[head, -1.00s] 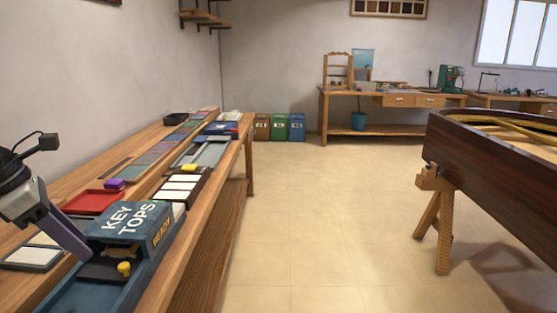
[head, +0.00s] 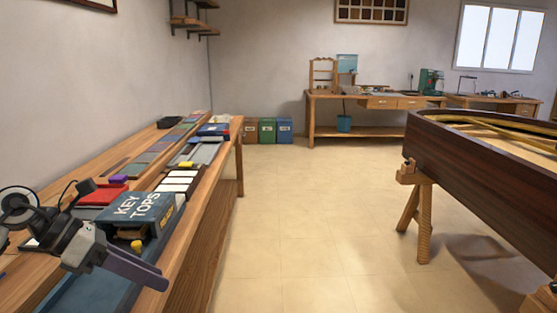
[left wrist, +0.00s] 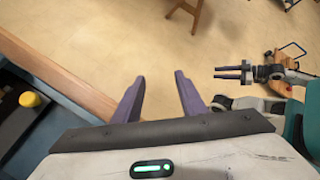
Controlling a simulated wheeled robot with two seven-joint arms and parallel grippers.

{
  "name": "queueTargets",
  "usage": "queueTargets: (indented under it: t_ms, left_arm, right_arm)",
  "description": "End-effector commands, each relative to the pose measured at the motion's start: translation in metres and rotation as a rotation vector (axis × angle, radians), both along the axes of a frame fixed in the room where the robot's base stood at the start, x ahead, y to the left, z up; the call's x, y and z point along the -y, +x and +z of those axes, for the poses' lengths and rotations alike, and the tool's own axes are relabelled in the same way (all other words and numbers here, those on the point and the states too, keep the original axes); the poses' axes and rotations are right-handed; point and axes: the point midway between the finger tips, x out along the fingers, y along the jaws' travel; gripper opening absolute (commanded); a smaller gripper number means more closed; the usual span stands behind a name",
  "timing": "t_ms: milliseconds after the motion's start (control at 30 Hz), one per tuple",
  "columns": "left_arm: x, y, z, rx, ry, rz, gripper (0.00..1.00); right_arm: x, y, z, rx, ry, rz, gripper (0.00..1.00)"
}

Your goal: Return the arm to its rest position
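My left gripper (head: 160,282) is in front of and below the blue KEY TOPS box (head: 143,206) in the head view, over the near right part of the bench. Its purple fingers are apart with nothing between them in the left wrist view (left wrist: 160,95), and bare floor shows beyond. My right gripper (left wrist: 232,72) appears at the right of the left wrist view, over the floor. Its two dark fingers show a narrow gap with nothing between them.
The wooden bench (head: 205,215) runs along the left wall, with a red tray (head: 98,194), white key tops (head: 178,180) and a yellow knob (head: 136,246). A piano case (head: 480,155) on a trestle (head: 420,215) stands at the right. The floor between is clear.

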Motion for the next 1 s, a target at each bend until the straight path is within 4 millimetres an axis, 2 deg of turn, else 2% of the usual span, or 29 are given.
queueTargets:
  t_ms: [100,200,300,367,467,567,600,667,700,800,900,933,1000]
  left_arm:
    - [0.07,-0.01,-0.016,-0.069,-0.274,0.012,0.38]
    - [0.128,-0.018,-0.015,-0.18,-0.609,0.103,0.38]
    - [0.157,-0.019,-0.014,-0.337,-0.939,0.271,0.38]
    - [0.161,-0.016,-0.019,-0.449,-1.124,0.406,0.38]
    - [0.151,-0.013,-0.047,-0.659,-1.397,0.683,0.38]
    - [0.13,-0.02,-0.102,-0.888,-1.616,1.022,0.38]
    - [0.121,-0.029,-0.13,-0.983,-1.686,1.17,0.38]
    - [0.11,-0.047,-0.171,-1.111,-1.759,1.38,0.38]
    - [0.105,-0.063,-0.197,-1.189,-1.791,1.514,0.38]
    - [0.099,-0.108,-0.254,-1.359,-1.83,1.819,0.38]
    - [0.101,-0.153,-0.295,-1.496,-1.827,2.069,0.38]
    - [0.102,-0.166,-0.304,1.479,1.762,-2.063,0.38]
    - [0.104,-0.189,-0.32,1.444,1.639,-2.044,0.38]
  right_arm:
    - [0.0,-0.003,-0.001,-0.006,-0.001,0.0,0.31]
    - [0.001,-0.004,-0.001,-0.008,0.0,-0.001,0.31]
    - [0.001,-0.005,-0.001,-0.011,0.0,-0.001,0.31]
    - [0.001,-0.005,-0.001,-0.012,-0.001,-0.001,0.31]
    - [0.001,-0.006,-0.001,-0.012,-0.001,-0.003,0.31]
    - [0.001,-0.006,0.0,-0.013,-0.001,-0.003,0.31]
    - [0.001,-0.006,0.0,-0.013,-0.001,-0.003,0.31]
    - [0.002,-0.006,0.0,-0.013,-0.002,-0.003,0.31]
    - [0.002,-0.006,0.0,-0.013,-0.002,-0.003,0.31]
    - [0.002,-0.006,0.0,-0.014,-0.001,-0.004,0.31]
    - [0.002,-0.006,0.0,-0.014,-0.001,-0.004,0.31]
    - [0.002,-0.006,0.0,-0.014,-0.001,-0.004,0.31]
    - [0.002,-0.006,0.0,-0.014,-0.002,-0.005,0.31]
